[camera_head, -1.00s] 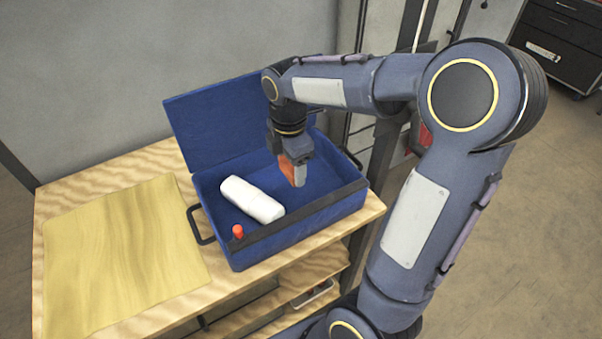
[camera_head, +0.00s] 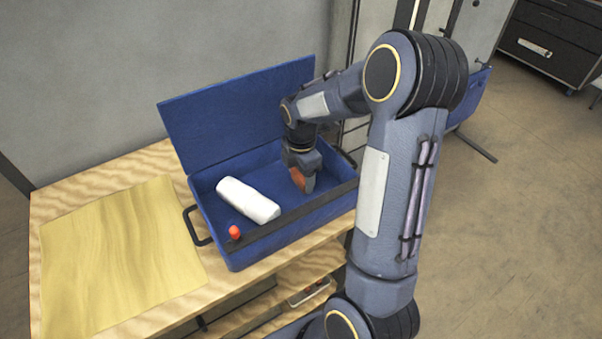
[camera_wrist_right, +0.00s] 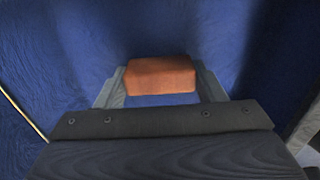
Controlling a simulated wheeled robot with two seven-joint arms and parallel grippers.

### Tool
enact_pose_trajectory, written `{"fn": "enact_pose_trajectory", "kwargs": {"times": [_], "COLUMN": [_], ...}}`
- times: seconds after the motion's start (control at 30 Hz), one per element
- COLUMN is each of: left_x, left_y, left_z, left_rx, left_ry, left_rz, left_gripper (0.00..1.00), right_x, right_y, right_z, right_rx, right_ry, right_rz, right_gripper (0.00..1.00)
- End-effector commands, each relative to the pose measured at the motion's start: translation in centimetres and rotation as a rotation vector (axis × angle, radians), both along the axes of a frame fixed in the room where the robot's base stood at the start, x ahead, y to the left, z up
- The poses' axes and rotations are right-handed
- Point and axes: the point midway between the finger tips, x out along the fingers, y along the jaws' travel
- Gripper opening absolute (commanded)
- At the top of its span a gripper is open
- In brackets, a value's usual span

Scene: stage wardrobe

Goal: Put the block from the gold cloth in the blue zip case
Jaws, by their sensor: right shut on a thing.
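The blue zip case (camera_head: 290,227) stands open on the wooden table, its lid raised at the back. My right gripper (camera_head: 304,186) is down inside the case, in its right part, shut on the orange-brown block (camera_head: 298,178). In the right wrist view the block (camera_wrist_right: 161,76) sits between the fingers, with blue case lining around it. Whether the block touches the case floor I cannot tell. The gold cloth (camera_head: 120,250) lies flat and bare on the table left of the case. My left gripper is not in view.
A white cylinder (camera_head: 247,200) lies in the case, left of my right gripper. A small red-orange object (camera_head: 234,232) is near the case's front left corner. The case has a dark handle (camera_head: 196,226) on its left side. The wooden table (camera_head: 75,197) has a lower shelf.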

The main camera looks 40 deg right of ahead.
Motion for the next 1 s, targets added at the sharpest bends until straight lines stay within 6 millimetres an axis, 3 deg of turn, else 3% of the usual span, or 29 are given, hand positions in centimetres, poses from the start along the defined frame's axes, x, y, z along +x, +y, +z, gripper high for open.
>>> {"fn": "enact_pose_trajectory", "kwargs": {"times": [0.17,0.2,0.37,0.73,1.0], "left_x": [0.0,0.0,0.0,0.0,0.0], "left_y": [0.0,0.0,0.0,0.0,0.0], "left_z": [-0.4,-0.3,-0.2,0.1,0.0], "left_rx": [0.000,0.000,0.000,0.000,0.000], "left_ry": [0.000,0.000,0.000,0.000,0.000], "left_rz": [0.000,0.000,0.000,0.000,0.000], "left_gripper": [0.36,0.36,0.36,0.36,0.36], "right_x": [0.0,0.0,0.0,0.1,0.1], "right_y": [0.0,0.0,0.0,0.0,0.0], "right_z": [-0.4,-0.3,-0.3,0.5,5.7], "right_rx": [0.000,0.000,0.000,0.000,-0.001], "right_ry": [0.000,0.000,0.000,-0.002,-0.007], "right_rz": [0.000,0.000,0.000,0.000,-0.001], "right_gripper": [0.41,0.66,0.85,0.85,0.85]}}
